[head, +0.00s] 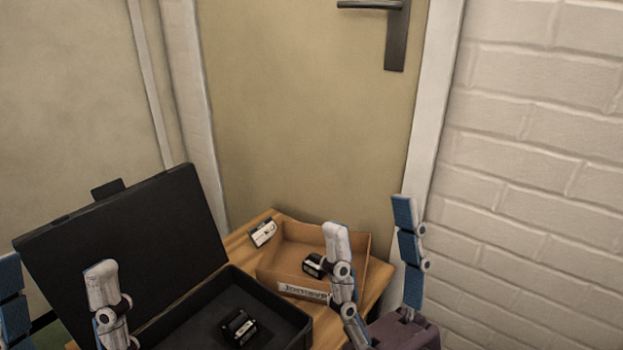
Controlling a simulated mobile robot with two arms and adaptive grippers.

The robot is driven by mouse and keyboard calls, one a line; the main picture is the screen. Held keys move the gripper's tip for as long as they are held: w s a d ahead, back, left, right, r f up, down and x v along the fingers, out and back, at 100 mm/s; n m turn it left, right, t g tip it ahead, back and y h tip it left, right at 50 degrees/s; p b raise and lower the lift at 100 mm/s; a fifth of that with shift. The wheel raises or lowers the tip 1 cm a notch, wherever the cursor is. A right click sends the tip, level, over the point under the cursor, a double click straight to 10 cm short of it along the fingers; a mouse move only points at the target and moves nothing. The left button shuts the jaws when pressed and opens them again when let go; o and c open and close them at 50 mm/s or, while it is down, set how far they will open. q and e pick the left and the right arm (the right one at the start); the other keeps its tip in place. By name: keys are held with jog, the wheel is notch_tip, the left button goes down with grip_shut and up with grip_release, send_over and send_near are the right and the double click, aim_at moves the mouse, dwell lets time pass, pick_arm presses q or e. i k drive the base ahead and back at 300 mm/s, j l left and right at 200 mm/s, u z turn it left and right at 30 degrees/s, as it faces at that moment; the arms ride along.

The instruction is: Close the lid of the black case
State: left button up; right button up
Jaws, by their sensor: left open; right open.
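The black case (295,312) stands on the wooden table at the lower left. Its lid (130,245) is raised and leans back, with a latch tab on its top edge. A small black device (239,327) lies inside the case. My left gripper (58,290) is open in front of the lid's left part, its fingers pointing up; its lower part is cut off by the frame edge. My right gripper (371,222) is open and empty, fingers up, in front of the brown box and right of the case. The case's front left part is hidden or out of frame.
An open brown box (365,246) with a label holds a black object (316,265). A small white object (262,233) lies by the box's left wall on the wooden table (240,248). A door with a handle and a white brick wall stand behind.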

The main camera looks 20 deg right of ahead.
aim_at(162, 234)
jog(key=k, duration=1)
